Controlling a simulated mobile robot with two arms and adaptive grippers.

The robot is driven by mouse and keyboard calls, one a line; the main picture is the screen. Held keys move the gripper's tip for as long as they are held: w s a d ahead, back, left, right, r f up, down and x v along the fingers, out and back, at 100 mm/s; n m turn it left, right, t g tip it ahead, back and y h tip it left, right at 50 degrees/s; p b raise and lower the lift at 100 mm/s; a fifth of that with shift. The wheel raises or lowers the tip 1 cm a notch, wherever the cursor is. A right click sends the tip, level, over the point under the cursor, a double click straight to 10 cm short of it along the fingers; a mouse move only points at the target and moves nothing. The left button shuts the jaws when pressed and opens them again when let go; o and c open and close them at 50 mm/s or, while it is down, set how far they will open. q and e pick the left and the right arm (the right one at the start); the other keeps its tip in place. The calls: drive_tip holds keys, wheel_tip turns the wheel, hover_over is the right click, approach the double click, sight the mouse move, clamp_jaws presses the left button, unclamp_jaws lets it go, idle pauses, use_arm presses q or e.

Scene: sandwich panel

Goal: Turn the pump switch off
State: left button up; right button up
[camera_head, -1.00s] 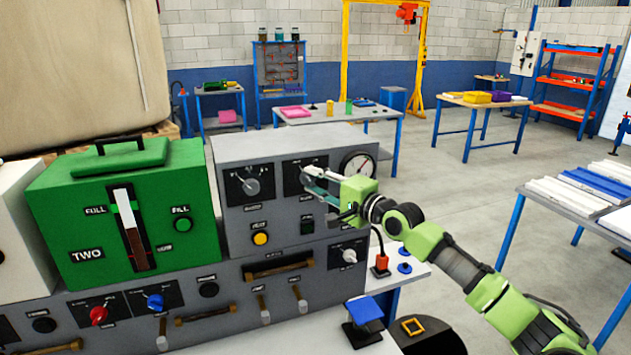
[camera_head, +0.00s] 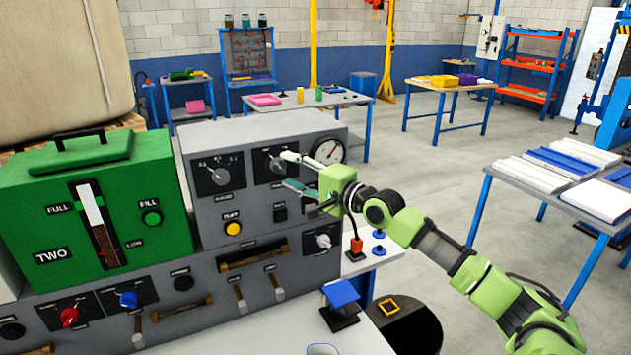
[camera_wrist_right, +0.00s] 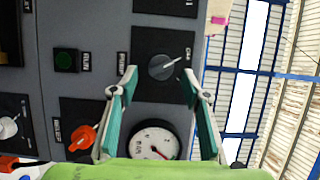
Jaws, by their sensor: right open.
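The grey upper panel (camera_head: 205,215) carries dark plates with grey rotary knobs. My right gripper (camera_head: 290,170) is open in front of the right-hand upper knob (camera_head: 277,164). In the right wrist view, turned sideways, this grey knob (camera_wrist_right: 164,68) on its black plate lies between the two spread fingers of the gripper (camera_wrist_right: 163,88). It is not gripped; I cannot tell how far off the fingertips are. A second grey knob (camera_head: 220,176) is to the left. My left gripper is not in view.
A dial gauge (camera_head: 328,151) is beside the gripper. An orange knob (camera_wrist_right: 83,138) shows in the wrist view. A yellow button (camera_head: 233,229) and a dark green button (camera_head: 280,213) lie below the knobs. A green tank box (camera_head: 150,180) stands left.

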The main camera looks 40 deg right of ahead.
drive_tip(key=s+d, duration=0.1)
drive_tip(key=s, duration=0.8)
drive_tip(key=shift+s+d, duration=0.2)
drive_tip(key=shift+s, duration=0.1)
idle(0.4)
